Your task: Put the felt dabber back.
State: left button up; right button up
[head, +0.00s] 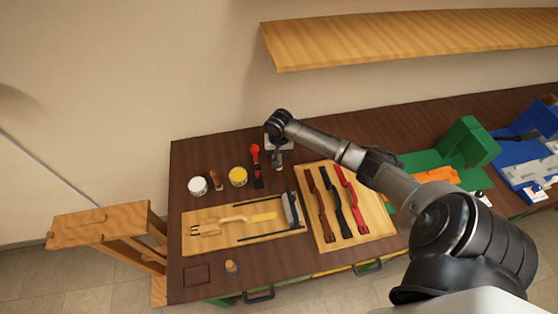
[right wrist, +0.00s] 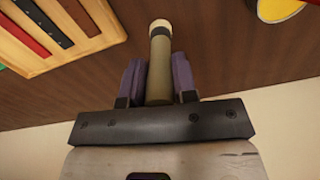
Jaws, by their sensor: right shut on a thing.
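My right gripper (head: 278,160) is at the back of the dark workbench, behind the wooden board with the strips. In the right wrist view the gripper (right wrist: 156,82) is shut on an olive-brown cylinder with a pale, rounded tip, which looks like the felt dabber (right wrist: 160,65). The dabber lies between the two purple finger pads, its pale end pointing away from the gripper, toward the bench. In the head view the dabber is too small and covered to make out clearly. My left gripper is not in view.
A yellow-topped tin (head: 238,176), a white tin (head: 197,187) and a red-handled tool (head: 256,160) stand left of the gripper. A board with violin necks (head: 318,226) lies in front. A small bottle (head: 231,267) and an outlined square (head: 197,274) are at front left.

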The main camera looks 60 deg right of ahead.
jog(key=shift+f, duration=1.95)
jog(key=shift+f, duration=0.1)
jog(key=o, duration=0.9)
notch_tip(320, 180, up, 12)
jog(key=shift+r, duration=0.1)
